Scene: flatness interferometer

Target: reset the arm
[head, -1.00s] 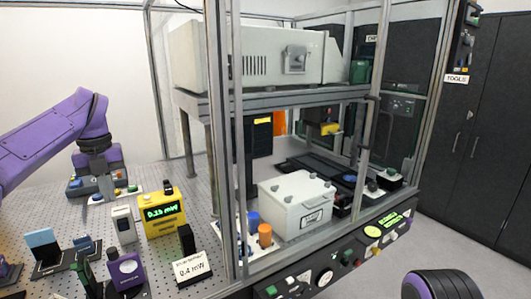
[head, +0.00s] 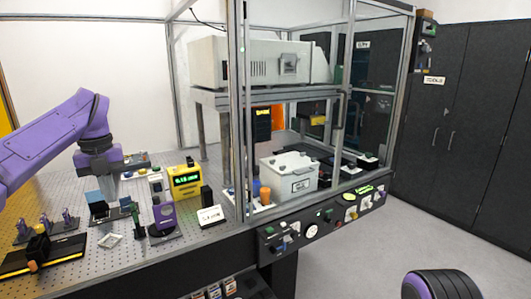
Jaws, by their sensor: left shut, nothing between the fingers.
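My left arm (head: 50,140) is purple and comes in from the left. Its gripper (head: 101,170) points down over the left part of the perforated bench (head: 130,253). It is shut with nothing in it; its fingertips are hard to make out. A blue plate on a dark mount (head: 94,198) appears just below it in the picture. My right gripper is out of the picture.
A framed enclosure holds a grey box (head: 245,65) on a shelf and a white lidded box (head: 289,176). Dark cabinets (head: 450,130) stand right.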

